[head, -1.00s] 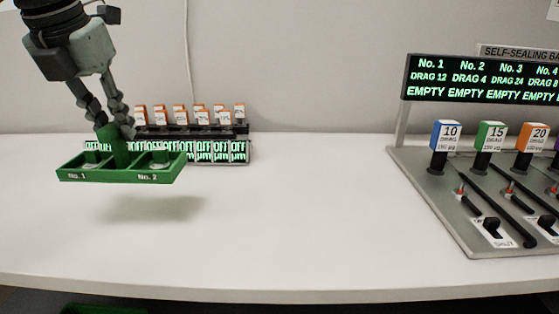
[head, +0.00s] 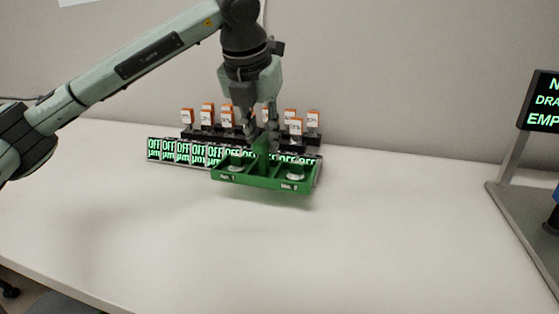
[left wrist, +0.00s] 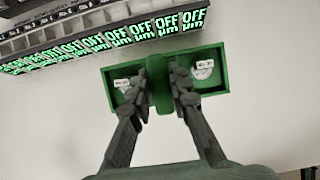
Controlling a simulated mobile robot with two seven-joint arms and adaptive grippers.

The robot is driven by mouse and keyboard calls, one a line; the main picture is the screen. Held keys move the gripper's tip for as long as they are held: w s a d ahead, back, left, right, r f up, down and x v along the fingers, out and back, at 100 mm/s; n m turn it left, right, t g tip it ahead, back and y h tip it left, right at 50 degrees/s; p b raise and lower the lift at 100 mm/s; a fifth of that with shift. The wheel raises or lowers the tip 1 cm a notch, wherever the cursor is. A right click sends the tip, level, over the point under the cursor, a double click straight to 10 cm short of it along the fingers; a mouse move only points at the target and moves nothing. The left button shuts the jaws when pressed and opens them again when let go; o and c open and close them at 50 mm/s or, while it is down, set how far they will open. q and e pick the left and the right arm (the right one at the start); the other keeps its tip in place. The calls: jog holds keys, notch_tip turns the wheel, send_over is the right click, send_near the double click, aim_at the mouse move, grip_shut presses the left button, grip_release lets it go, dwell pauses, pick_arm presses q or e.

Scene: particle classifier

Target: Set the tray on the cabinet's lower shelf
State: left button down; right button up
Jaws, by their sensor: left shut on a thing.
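The green tray (head: 262,182) has two compartments, a number label on each front half and a raised middle grip. A small whitish round item lies in each compartment. My left gripper (head: 262,142) is shut on the middle grip and holds the tray roughly level above the table. In the left wrist view the tray (left wrist: 225,75) shows from above, with the gripper's fingers (left wrist: 161,82) on both sides of the grip. The cabinet and its lower shelf are not in view. My right gripper is not in view.
A row of green OFF displays (head: 183,152) with orange-topped tags stands just behind and beside the tray. A grey stand with a dark display panel (head: 542,102) is at the right. The white table (head: 380,240) is clear in front.

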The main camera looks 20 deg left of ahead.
aim_at(276, 162)
pick_arm(q)
jog(key=shift+w+d+f, duration=0.65)
jog(key=shift+d+f, duration=0.05)
jog(key=shift+d, duration=0.25)
notch_tip(276, 162, down, 3)
jog(key=shift+f, duration=0.45)
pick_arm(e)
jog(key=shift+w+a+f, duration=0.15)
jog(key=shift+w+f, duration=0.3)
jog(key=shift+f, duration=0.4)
pick_arm(q)
jog(key=c, duration=1.9)
grip_release()
jog(key=shift+f, duration=0.15)
jog(key=o, duration=0.5)
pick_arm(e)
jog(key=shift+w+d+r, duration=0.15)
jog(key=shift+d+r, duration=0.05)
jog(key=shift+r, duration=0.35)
